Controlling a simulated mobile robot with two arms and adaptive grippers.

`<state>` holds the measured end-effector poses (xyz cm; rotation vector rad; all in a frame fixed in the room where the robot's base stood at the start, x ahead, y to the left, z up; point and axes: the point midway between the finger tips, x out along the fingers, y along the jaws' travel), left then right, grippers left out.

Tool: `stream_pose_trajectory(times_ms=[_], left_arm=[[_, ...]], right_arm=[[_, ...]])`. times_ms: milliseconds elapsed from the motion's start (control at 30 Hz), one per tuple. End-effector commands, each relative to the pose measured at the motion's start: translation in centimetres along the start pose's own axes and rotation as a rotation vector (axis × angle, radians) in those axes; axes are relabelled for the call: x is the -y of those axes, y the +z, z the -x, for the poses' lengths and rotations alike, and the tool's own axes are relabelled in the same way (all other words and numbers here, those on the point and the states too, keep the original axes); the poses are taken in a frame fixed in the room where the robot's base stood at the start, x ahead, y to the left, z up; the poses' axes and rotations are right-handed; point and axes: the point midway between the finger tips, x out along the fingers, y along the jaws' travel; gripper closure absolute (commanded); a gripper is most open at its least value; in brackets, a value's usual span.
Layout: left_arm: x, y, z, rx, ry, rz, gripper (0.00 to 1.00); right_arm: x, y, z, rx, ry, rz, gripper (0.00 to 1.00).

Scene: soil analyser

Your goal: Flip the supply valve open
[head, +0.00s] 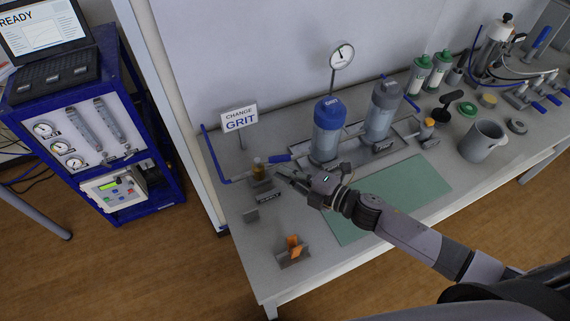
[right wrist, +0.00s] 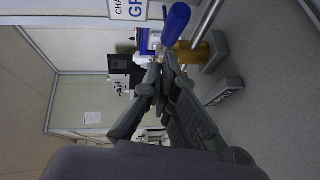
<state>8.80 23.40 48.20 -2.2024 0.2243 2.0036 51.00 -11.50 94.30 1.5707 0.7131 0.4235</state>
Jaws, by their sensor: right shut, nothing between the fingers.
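The supply valve has a brass body (head: 258,169) and a blue lever handle (head: 279,158). The handle points right from the body, towards the blue-capped canister. A dark label block (head: 268,197) sits in front of it. My right gripper (head: 280,173) is shut and empty, just in front of and right of the brass body, below the handle. In the right wrist view the closed fingertips (right wrist: 163,62) are close to the handle (right wrist: 176,22) and brass body (right wrist: 192,54); I cannot tell whether they touch. My left gripper is out of view.
The blue-capped canister (head: 327,131) and a grey-capped one (head: 383,111) stand behind my right arm. A "CHANGE GRIT" sign (head: 239,120) stands at the back left. An orange piece in a holder (head: 294,250) is near the front edge. A green mat (head: 410,187) lies under the arm.

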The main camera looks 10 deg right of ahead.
Motion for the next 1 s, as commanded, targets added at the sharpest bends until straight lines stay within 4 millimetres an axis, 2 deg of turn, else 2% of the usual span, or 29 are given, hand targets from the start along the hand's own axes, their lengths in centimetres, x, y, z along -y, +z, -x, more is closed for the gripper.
stream_pose_trajectory(times_ms=[200,567,733,1000], left_arm=[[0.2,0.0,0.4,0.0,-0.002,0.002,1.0],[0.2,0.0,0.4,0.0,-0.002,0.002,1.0],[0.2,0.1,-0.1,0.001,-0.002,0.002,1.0],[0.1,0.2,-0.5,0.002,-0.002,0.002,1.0]], right_arm=[[0.0,1.0,-1.1,-0.002,0.0,-0.001,1.0],[0.1,1.2,-1.2,-0.002,0.0,-0.002,1.0],[-0.1,2.5,-1.6,-0.039,-0.004,0.01,1.0],[-0.3,3.4,-1.9,-0.096,-0.013,0.012,1.0]])
